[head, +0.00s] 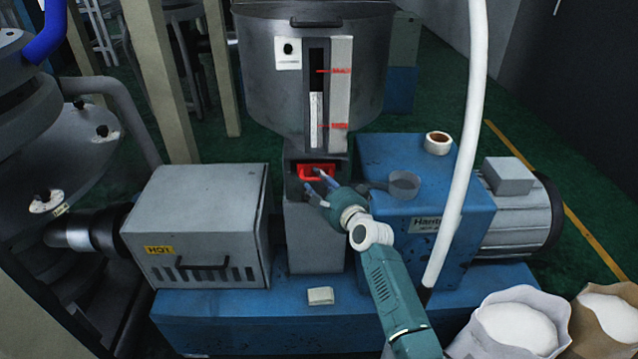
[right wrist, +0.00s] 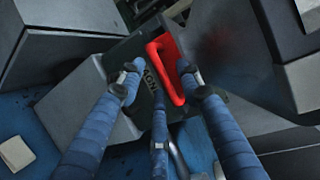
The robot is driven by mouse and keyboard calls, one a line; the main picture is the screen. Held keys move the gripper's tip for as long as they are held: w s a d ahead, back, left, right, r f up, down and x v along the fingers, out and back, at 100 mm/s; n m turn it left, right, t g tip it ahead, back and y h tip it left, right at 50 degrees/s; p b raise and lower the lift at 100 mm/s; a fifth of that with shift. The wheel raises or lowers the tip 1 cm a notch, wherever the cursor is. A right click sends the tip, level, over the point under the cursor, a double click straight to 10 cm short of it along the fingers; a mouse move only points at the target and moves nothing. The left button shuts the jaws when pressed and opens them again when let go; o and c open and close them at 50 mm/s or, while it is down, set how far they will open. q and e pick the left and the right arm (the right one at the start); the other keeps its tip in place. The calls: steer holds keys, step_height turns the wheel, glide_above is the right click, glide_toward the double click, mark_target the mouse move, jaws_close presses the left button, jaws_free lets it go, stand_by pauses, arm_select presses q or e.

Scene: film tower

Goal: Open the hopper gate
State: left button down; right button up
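The hopper (head: 260,60) is a large grey drum with a level window, standing on a grey neck. In the neck is a dark slot with the red handle (head: 304,172) of the gate. My right gripper (head: 318,183) is just in front of this handle. In the right wrist view, the red loop handle (right wrist: 164,75) shows between and beyond the blue fingers of my right gripper (right wrist: 160,86). The fingers are spread, with a visible gap between them. I cannot tell whether any finger touches the handle. My left gripper is not in view.
A grey box marked HOT (head: 200,215) stands left of the neck. A blue housing (head: 440,215) with a tape roll (head: 438,143) and a cup (head: 404,184) stands right. A white hose (head: 470,140) hangs on the right. Open sacks (head: 515,325) stand at lower right.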

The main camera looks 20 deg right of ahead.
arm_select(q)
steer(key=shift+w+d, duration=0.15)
arm_select(e)
steer(key=shift+c, duration=0.3)
jaws_close()
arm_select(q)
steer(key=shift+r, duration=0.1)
